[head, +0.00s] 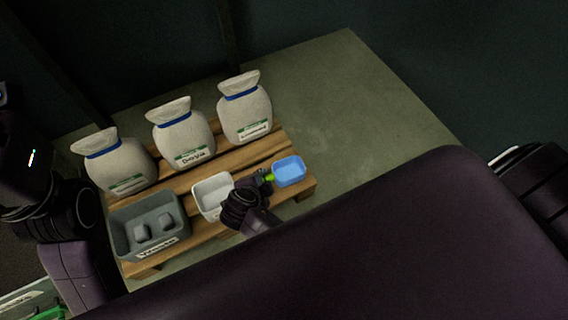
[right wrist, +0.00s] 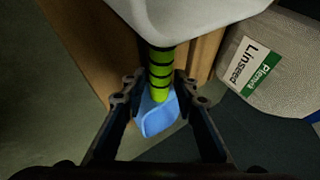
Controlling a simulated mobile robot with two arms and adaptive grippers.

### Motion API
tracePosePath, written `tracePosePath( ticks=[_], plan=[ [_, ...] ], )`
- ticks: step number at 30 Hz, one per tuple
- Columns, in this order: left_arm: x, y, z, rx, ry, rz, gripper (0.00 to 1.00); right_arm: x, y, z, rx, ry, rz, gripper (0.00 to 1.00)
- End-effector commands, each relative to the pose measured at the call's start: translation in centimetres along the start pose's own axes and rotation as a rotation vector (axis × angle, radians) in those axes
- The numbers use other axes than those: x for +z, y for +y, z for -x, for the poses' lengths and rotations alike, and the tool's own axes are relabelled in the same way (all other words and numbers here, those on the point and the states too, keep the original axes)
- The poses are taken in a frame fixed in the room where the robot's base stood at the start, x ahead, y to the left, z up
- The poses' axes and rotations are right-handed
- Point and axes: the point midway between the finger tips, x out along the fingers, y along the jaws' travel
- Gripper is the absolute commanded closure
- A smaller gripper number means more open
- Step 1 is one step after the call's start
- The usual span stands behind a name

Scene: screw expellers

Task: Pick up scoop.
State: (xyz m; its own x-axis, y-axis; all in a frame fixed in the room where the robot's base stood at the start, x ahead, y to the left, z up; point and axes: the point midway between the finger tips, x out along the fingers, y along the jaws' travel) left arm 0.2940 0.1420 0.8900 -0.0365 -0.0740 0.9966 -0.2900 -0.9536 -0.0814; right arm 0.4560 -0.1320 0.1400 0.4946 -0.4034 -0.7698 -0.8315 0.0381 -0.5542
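The scoop has a green handle with black bands (right wrist: 161,72) and a blue end (right wrist: 157,115) in the right wrist view. In the head view a green bit of it (head: 269,177) shows between my right gripper (head: 262,181) and a blue open-topped piece (head: 289,172). I cannot tell whether that piece is the scoop's bowl. My right gripper, also in its wrist view (right wrist: 158,82), has its fingers on both sides of the handle, with a small gap on the left. My left gripper is dark at the left edge (head: 48,215); its fingers are unclear.
A wooden pallet (head: 262,148) holds three sacks (head: 184,135) at the back. A white container (head: 212,194) and a grey bin (head: 150,225) stand along the front. The Linseed sack (right wrist: 270,65) is close on the right in the wrist view. Bare floor (head: 350,100) lies right of the pallet.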

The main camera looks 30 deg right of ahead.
Motion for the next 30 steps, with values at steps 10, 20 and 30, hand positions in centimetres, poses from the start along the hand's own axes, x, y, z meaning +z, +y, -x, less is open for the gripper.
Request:
tracePosePath(
  ticks=[10, 20, 30],
  plan=[
    [-0.06, 0.01, -0.11, 0.001, 0.003, 0.000, 0.60, 0.09, 0.14, 0.05, 0.001, 0.001, 0.000, 0.81],
    [-0.08, 0.03, -0.11, 0.001, 0.004, 0.000, 0.60, 0.06, 0.15, 0.02, 0.001, 0.001, 0.001, 1.00],
    [0.11, -0.04, -0.05, -0.001, -0.004, 0.000, 0.60, -0.10, -0.11, 0.11, 0.000, 0.001, 0.001, 1.00]
  ],
)
